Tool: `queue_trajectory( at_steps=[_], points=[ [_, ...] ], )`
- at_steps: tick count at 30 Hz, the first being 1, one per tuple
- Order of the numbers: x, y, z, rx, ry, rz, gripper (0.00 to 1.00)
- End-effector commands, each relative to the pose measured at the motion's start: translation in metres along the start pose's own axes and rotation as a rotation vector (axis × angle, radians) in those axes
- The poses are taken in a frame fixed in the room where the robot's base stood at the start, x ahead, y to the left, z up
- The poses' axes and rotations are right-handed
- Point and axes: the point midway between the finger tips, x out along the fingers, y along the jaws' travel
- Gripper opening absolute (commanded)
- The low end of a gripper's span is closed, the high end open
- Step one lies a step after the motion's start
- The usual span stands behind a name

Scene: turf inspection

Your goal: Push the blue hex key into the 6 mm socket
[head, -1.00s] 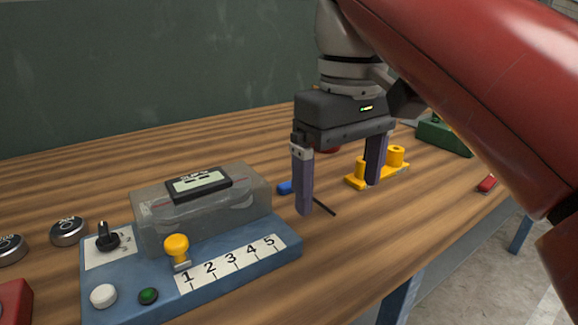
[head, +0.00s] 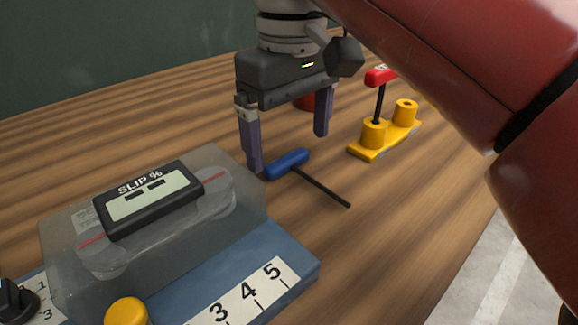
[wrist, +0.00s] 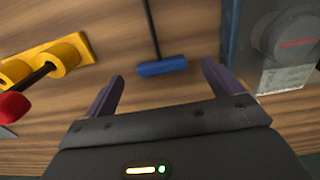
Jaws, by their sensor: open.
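The blue hex key (head: 288,163) lies on the wooden table, its black shaft pointing towards the front right. My gripper (head: 287,152) is open above and around its handle, the left finger close to the handle's end. In the wrist view the blue handle (wrist: 162,66) shows between the open fingertips (wrist: 162,73), and nothing is held. The yellow socket block (head: 366,151) stands to the right with two round posts. A red-handled key (head: 380,77) stands upright in the nearer post. The farther post (head: 405,104) shows an open hole. No size marks are readable.
A blue panel (head: 290,240) with a clear cover, a SLIP % display (head: 148,198) and a number strip lies at the left, close to the blue key. Bare table lies between the key and the socket block.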

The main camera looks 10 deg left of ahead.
Motion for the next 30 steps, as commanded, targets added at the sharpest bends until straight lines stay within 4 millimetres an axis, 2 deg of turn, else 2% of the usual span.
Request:
queue_trajectory(
  at_steps=[1,6,14,25,30],
  points=[
    [0.011,-0.002,0.002,0.0,-0.002,0.0,0.91],
    [0.026,-0.001,0.001,0.001,-0.001,0.0,0.91],
    [0.027,-0.001,0.001,0.001,0.0,0.0,0.9],
    [0.027,-0.001,0.001,0.001,0.0,0.0,0.42],
    [0.027,-0.001,0.001,0.001,0.0,0.0,0.42]
  ],
)
